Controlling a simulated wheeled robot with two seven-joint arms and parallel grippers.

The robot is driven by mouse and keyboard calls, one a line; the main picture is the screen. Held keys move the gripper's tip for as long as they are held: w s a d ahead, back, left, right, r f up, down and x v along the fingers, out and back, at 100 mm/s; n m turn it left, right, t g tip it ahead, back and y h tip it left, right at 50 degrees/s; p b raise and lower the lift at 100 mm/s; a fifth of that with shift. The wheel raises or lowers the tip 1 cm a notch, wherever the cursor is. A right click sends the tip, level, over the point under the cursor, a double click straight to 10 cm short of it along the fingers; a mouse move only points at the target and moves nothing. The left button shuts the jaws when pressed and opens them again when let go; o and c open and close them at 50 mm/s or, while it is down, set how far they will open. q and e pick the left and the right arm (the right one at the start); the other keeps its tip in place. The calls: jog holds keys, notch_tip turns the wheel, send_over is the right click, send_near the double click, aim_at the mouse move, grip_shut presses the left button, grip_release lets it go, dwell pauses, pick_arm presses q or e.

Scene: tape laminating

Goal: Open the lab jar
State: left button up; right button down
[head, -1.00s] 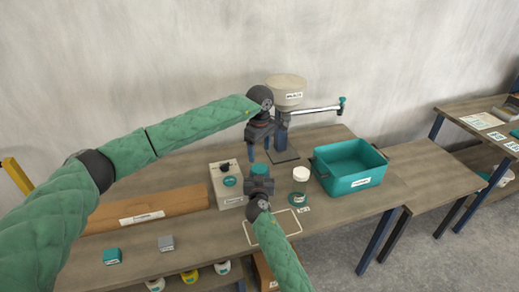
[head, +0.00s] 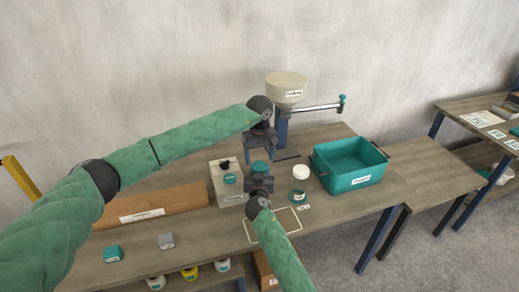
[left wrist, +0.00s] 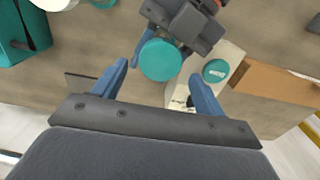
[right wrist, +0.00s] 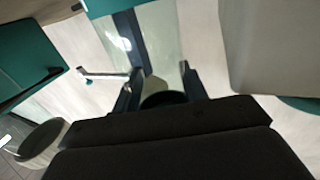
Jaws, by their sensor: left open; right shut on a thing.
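The lab jar's teal round lid (head: 259,168) is on the bench in front of the stand. My right gripper (head: 259,180) is in front of it and shut on the jar. The jar body is mostly hidden, and shows only as a dark round shape (right wrist: 163,98) in the right wrist view. My left gripper (head: 261,154) is open just above the lid. In the left wrist view the lid (left wrist: 160,60) lies between and beyond the open left fingers. I see no clear contact between left fingers and lid.
The hopper stand (head: 282,130) is behind.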

aim_at(260, 166)
pick_arm(q)
jog(key=shift+f, duration=1.95)
jog(key=c, duration=1)
jog(key=shift+n, duration=1.7)
jog(key=o, duration=1.1)
jog(key=shift+r, duration=0.1)
